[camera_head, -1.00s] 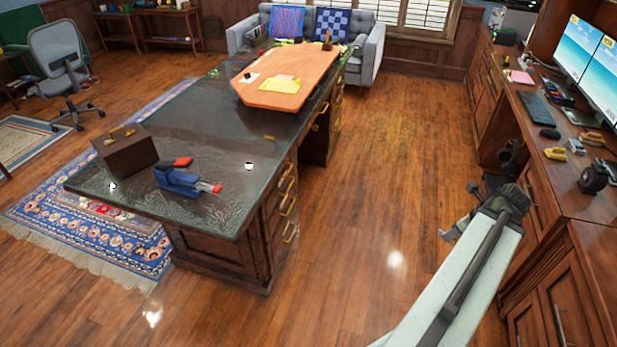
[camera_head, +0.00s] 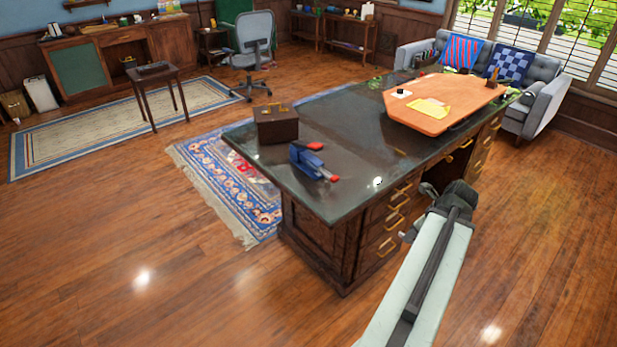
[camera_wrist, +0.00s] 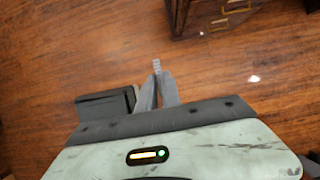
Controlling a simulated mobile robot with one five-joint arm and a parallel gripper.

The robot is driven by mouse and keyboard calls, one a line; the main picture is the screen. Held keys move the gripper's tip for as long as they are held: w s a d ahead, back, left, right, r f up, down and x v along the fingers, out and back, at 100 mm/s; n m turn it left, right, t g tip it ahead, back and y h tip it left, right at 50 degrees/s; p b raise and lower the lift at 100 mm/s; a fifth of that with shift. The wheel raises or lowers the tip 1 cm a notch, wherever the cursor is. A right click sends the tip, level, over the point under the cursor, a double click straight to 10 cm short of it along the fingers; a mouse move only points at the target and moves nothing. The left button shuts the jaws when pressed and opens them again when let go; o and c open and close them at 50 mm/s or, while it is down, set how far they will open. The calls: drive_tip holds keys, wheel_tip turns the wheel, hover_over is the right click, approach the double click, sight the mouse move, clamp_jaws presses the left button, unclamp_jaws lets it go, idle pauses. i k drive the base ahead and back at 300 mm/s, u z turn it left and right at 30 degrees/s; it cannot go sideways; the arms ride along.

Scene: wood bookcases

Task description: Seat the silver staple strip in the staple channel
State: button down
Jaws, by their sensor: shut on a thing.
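My gripper (camera_wrist: 157,88) is shut on the silver staple strip (camera_wrist: 156,66), a small pale piece that sticks out past the fingertips in the wrist view. My gripper also shows in the head view (camera_head: 452,198), in front of the desk's drawer side, where the strip cannot be made out. The blue stapler with red ends (camera_head: 308,163) sits on the near left end of the dark desk top (camera_head: 345,150), apart from my gripper. Its staple channel is too small to make out.
A brown box with a brass handle (camera_head: 277,125) stands beside the stapler. An orange board (camera_head: 440,100) with papers lies farther along the desk. Brass-handled drawers (camera_head: 392,222) face my arm. The wood floor (camera_head: 150,240) in front and left is clear.

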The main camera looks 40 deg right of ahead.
sight(334, 179)
drive_tip(key=i, duration=1)
drive_tip(key=u, duration=0.05)
